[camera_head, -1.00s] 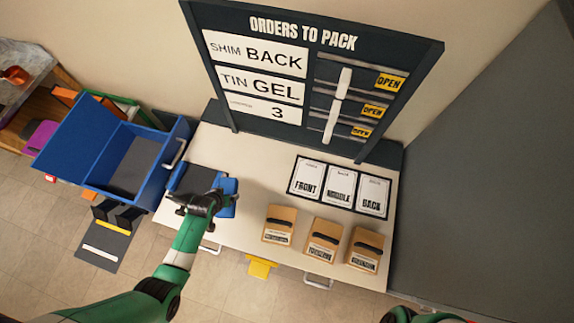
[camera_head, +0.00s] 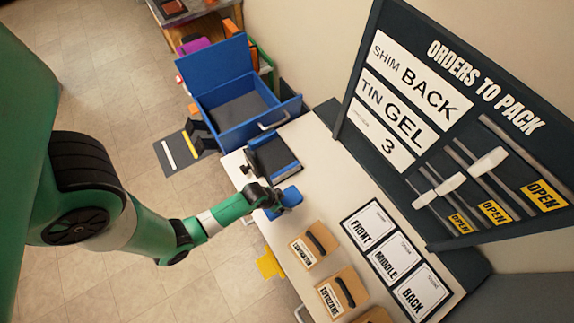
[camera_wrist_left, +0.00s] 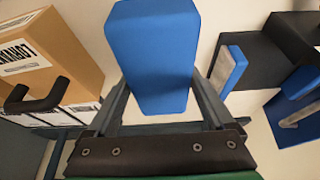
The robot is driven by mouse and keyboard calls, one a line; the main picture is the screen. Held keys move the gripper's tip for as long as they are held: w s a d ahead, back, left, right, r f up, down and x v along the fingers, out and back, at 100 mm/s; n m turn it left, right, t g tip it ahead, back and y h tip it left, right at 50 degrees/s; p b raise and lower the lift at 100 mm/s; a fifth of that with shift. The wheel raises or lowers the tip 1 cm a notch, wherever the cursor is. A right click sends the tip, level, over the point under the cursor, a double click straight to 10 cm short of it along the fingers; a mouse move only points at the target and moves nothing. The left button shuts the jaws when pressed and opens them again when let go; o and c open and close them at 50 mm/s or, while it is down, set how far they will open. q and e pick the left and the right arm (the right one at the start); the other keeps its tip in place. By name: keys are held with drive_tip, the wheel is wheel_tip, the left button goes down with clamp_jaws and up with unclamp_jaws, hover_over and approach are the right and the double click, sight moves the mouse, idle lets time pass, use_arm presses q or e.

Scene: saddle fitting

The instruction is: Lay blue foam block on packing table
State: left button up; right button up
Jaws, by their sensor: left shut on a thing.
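My left gripper (camera_head: 274,200) is shut on the blue foam block (camera_head: 287,202), over the near-left part of the white packing table (camera_head: 318,178). In the left wrist view the blue foam block (camera_wrist_left: 156,55) stands out between the two fingers (camera_wrist_left: 160,110). The table's pale top shows behind it. I cannot tell whether the block touches the table. My right gripper is in neither view now.
A black holder with blue pads (camera_head: 272,155) sits left of the block. Brown boxes with black handles (camera_head: 313,243) stand to its right, beyond a small gap. A card mat (camera_head: 385,258) lies behind them. A blue open bin (camera_head: 235,100) stands at the table's left end.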

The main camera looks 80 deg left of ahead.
use_arm(q)
wheel_tip(320, 180, down, 2)
drive_tip(key=shift+f+p, duration=0.1)
drive_tip(key=shift+p, duration=0.2)
drive_tip(key=shift+f+b, duration=0.6)
drive_tip(key=shift+f, duration=1.05)
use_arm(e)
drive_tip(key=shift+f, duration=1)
use_arm(q)
drive_tip(key=shift+f, duration=0.15)
drive_tip(key=o, duration=1.1)
drive_tip(key=p+v, duration=0.7)
drive_tip(key=v, duration=0.5)
drive_tip(key=shift+r, duration=0.25)
drive_tip(key=shift+f, duration=0.1)
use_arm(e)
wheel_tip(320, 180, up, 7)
